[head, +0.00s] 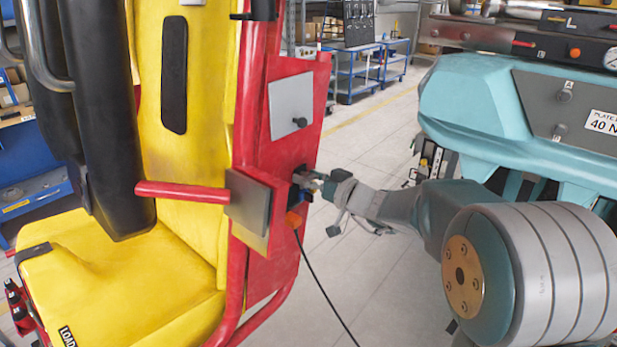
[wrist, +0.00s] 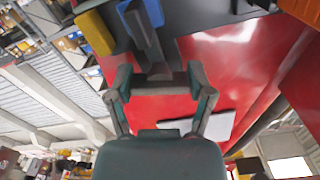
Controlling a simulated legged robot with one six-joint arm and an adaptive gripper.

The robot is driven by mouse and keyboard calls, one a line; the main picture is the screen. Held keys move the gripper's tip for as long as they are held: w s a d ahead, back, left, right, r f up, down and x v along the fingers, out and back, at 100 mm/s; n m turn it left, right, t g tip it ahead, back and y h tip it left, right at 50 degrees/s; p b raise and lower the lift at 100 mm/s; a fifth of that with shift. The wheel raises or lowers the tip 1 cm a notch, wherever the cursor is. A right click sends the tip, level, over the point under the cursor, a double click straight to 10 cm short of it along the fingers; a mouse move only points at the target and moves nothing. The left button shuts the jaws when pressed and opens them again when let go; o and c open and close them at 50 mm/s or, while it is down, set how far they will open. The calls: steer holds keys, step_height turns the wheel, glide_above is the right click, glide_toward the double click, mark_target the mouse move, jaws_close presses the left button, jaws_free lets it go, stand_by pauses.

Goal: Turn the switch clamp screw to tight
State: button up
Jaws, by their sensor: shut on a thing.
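A red side panel (head: 270,150) stands beside a yellow seat (head: 185,150) in the head view. A small dark switch unit (head: 297,178) sits on its right edge. My gripper (head: 312,183) reaches it from the right. In the wrist view, the fingers (wrist: 160,76) close on a dark, narrow part (wrist: 148,42) in front of the red panel. This seems to be the switch clamp screw, but its shape and angle are hard to tell. The jaws mostly hide it in the head view.
An orange piece (head: 293,220) lies just below the switch, with a black cable (head: 322,288) hanging to the floor. A grey plate with a dark knob (head: 299,123) is above. A red bar (head: 180,190) juts left. Open floor (head: 365,150) lies behind.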

steer(key=shift+d+m, duration=0.1)
steer(key=shift+m, duration=0.2)
steer(key=m, duration=0.4)
steer(key=shift+m, duration=0.4)
steer(key=m, duration=0.5)
steer(key=shift+w+d, duration=0.1)
stand_by(0.4)
steer(key=o, duration=1.1)
steer(key=shift+d, duration=0.2)
steer(key=shift+a, duration=0.15)
